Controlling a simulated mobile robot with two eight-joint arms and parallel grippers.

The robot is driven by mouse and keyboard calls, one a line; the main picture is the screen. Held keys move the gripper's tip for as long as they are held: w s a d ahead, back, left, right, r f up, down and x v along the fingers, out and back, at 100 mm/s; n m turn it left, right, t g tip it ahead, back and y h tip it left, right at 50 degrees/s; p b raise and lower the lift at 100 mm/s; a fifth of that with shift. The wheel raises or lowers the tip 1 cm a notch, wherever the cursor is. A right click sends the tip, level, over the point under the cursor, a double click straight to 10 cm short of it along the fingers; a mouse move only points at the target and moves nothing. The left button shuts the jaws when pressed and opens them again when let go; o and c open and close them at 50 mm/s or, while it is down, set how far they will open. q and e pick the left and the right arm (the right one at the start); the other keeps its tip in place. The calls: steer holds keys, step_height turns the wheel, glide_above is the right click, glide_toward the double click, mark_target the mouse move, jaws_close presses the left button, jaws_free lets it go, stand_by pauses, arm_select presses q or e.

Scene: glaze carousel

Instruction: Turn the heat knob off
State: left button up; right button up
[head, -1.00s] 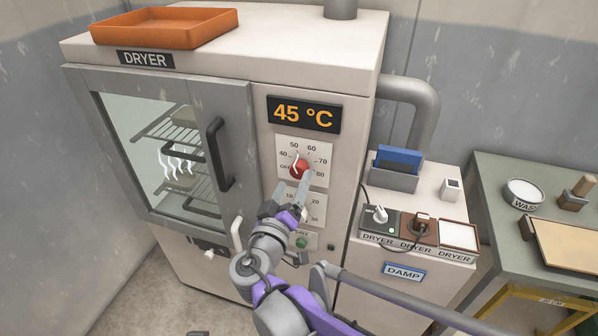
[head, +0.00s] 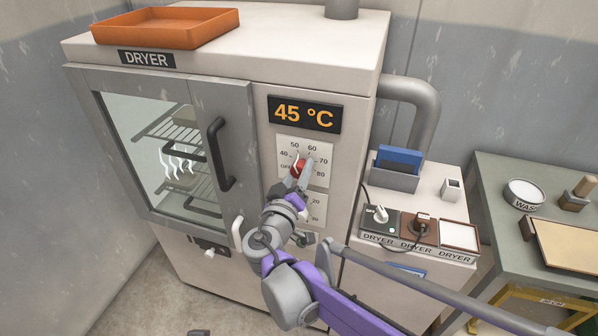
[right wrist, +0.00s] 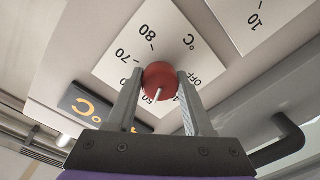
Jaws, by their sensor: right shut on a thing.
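The red heat knob (head: 297,168) sits on a white dial plate (head: 321,146) marked OFF and 40 to 80 on the dryer front. My right gripper (head: 299,177) reaches up from below and is shut on the knob. In the right wrist view the knob (right wrist: 160,82) lies between the two fingers of the gripper (right wrist: 160,90). Its white pointer is turned toward the 50 mark, away from OFF. The display (head: 304,114) above reads 45 °C. The fingers hide part of the dial. My left gripper is not in view.
The dryer door (head: 234,120) is closed, with a dark handle (head: 220,155) left of the dial. A second dial below is mostly hidden by my arm. A cabinet with a plug panel (head: 380,216) and a blue item (head: 398,158) stands right. An orange tray (head: 165,27) lies on top.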

jaws_close()
steer(key=shift+n, duration=0.4)
steer(key=n+p, duration=0.1)
steer(key=n, duration=0.2)
steer(key=shift+n, duration=0.3)
steer(key=n, duration=0.4)
steer(key=shift+p, duration=0.35)
steer(key=n, duration=0.5)
steer(key=shift+n+g, duration=0.3)
steer(key=shift+n, duration=2.2)
